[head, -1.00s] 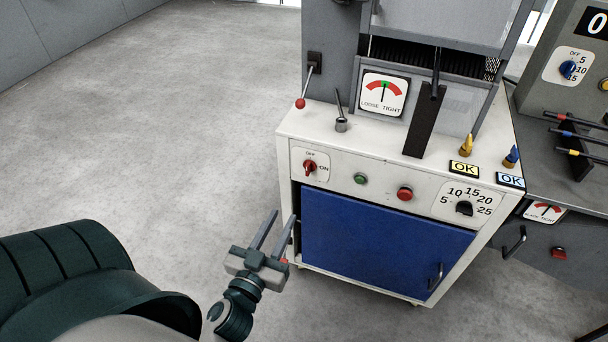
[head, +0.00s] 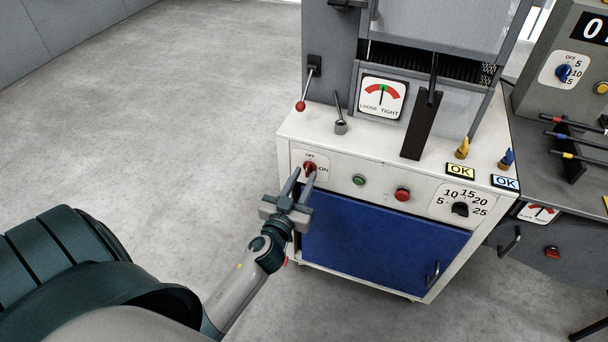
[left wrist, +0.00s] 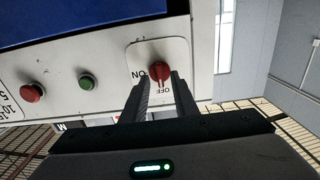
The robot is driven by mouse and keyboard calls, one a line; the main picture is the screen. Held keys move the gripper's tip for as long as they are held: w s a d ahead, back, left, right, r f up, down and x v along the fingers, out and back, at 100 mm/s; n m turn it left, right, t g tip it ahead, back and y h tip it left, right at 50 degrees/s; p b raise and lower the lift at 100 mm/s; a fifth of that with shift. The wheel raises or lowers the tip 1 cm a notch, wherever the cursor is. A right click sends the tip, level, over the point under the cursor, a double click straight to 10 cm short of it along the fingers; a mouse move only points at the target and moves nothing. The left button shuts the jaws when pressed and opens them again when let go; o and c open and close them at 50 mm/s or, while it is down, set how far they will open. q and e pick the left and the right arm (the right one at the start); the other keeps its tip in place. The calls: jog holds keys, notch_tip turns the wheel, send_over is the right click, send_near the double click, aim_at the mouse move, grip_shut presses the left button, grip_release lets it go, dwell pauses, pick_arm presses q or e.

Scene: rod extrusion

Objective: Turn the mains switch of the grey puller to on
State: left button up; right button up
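The mains switch is a red rotary knob (head: 310,168) on a white plate marked OFF and ON, at the left of the machine's pale front panel (head: 335,176). In the left wrist view the knob (left wrist: 160,74) appears turned upside down, with its white mark toward OFF. My left gripper (head: 304,173) is at the knob, its fingers apart. In the left wrist view the fingertips (left wrist: 161,79) stand on either side of the knob; I cannot tell whether they touch it. My right gripper is not in view.
A green button (head: 359,180), a red button (head: 402,195) and a black dial (head: 460,209) sit along the same panel. A blue door (head: 380,245) is below. A red-tipped lever (head: 301,105) stands above left. Open floor lies to the left.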

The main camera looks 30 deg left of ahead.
pick_arm(q)
jog(key=shift+w+a, duration=0.1)
jog(key=shift+w, duration=0.3)
grip_shut()
